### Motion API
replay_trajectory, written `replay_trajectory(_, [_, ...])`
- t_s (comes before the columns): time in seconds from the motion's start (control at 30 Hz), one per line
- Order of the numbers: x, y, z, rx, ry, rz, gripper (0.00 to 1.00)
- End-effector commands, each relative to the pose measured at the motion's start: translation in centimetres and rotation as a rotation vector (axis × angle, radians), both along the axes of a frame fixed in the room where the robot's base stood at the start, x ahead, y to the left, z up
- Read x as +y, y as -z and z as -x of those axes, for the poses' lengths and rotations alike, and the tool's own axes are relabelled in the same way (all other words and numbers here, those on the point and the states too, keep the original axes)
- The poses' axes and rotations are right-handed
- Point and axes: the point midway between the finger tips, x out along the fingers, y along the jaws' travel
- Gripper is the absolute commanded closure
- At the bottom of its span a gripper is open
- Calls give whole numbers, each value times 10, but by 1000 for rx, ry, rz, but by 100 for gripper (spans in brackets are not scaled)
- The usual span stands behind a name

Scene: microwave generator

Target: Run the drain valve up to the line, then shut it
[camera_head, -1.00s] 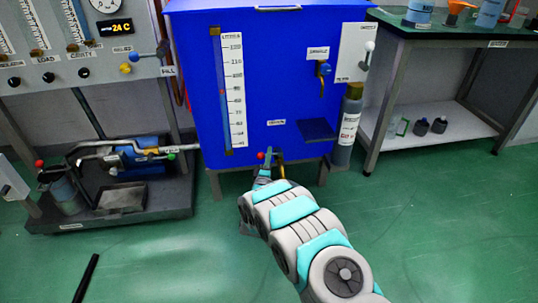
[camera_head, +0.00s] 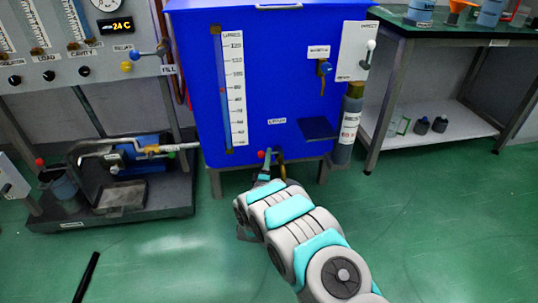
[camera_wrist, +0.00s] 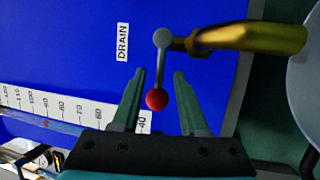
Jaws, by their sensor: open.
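The drain valve shows in the wrist view as a brass spout (camera_wrist: 250,37) with a grey pivot and a lever ending in a red ball (camera_wrist: 156,99). My gripper (camera_wrist: 160,75) is open, with one finger on each side of the lever and ball; I cannot tell whether either finger touches. In the head view the red ball (camera_head: 261,155) sits low at the front of the blue tank (camera_head: 280,80), beside my gripper (camera_head: 268,165). A white litre scale (camera_head: 237,85) runs down the tank next to a sight tube with a small red mark (camera_head: 222,90). The liquid level is unclear.
A pump rig (camera_head: 120,180) on a dark base stands left of the tank. A grey cylinder (camera_head: 348,128) stands on the tank's right side. A green-topped bench (camera_head: 455,30) is at the right. The green floor in front is mostly clear, with a black rod (camera_head: 86,278) at lower left.

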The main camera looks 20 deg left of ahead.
Motion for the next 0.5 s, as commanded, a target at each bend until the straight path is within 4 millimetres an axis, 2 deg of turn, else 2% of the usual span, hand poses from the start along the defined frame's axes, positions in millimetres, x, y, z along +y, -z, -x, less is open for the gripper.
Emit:
replay_trajectory(0.1, [-3, 6, 21, 7, -3, 6, 56])
replay_trajectory(0.3, [-9, 11, 45, 5, -3, 5, 56])
replay_trajectory(0.5, [-11, 12, 53, 4, -1, 3, 56])
